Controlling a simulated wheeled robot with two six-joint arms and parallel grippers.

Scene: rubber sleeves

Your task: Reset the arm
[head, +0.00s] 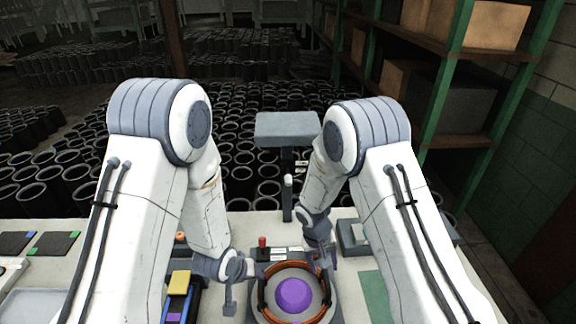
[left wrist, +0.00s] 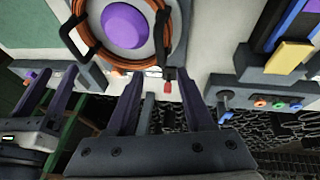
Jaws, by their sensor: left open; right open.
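My left arm (head: 140,200) and right arm (head: 385,195) both reach forward over the workbench and bend down toward its middle. My left gripper (head: 240,280) is just left of a round fixture with a purple dome (head: 293,294) and an orange ring (head: 262,296). In the left wrist view its two dark fingers are apart with nothing between them (left wrist: 160,76). My right gripper (head: 324,262) is behind and right of the dome, partly hidden by its wrist. Its fingers also show apart and empty in the left wrist view (left wrist: 54,72).
A red button (head: 263,242) stands behind the dome. A yellow-topped block (head: 179,282) is left of it, a green mat (head: 376,296) right. A grey-topped post (head: 287,128) rises at the back. Many black sleeves (head: 255,165) stand beyond the bench; shelving (head: 455,100) is right.

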